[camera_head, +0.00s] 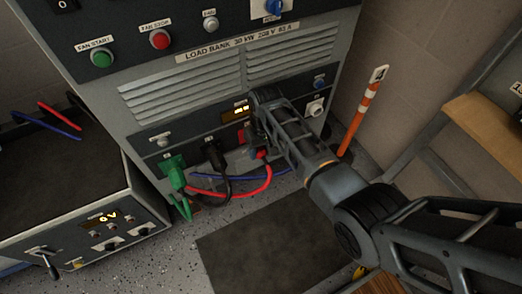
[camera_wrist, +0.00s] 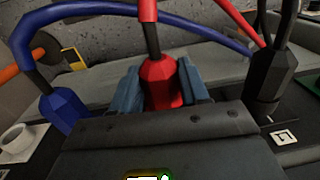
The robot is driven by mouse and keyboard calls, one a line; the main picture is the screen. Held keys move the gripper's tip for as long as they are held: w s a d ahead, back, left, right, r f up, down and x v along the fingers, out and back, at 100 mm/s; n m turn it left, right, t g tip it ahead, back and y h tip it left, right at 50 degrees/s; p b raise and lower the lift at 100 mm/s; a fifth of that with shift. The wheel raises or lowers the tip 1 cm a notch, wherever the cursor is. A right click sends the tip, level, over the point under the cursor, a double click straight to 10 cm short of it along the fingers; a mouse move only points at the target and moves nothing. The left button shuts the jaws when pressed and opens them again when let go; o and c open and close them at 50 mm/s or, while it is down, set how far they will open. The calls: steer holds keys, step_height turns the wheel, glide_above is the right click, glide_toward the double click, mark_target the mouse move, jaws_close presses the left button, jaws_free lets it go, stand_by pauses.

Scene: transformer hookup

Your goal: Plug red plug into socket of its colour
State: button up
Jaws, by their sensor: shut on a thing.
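My gripper (camera_wrist: 158,88) is shut on the red plug (camera_wrist: 162,84), with one blue-grey finger on each side of it. The red cable runs up from the plug in the wrist view. In the head view my arm covers most of the gripper, and a bit of red plug (camera_head: 261,154) shows beside it, close to the lower panel of the load bank (camera_head: 160,138). A red part (camera_head: 242,135), perhaps the red socket, shows on that panel left of my arm. The plug's front end is hidden, so I cannot tell whether it is in a socket.
A black plug (camera_head: 213,155) and a green plug (camera_head: 174,172) sit at the panel, left of my arm. A blue plug (camera_wrist: 66,112) is beside the gripper in the wrist view. Cables loop below over the floor. An orange-white post (camera_head: 361,112) stands right.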

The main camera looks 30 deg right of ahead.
steer(key=shift+w+b, duration=0.45)
steer(key=shift+w, duration=0.25)
steer(key=o, duration=1.5)
steer(key=shift+d+r+p, duration=0.15)
steer(key=shift+r+p, duration=1.65)
steer(key=shift+p, duration=0.05)
steer(key=shift+d+r+p, duration=0.1)
steer(key=shift+r+p, duration=1.65)
steer(key=shift+p, duration=0.1)
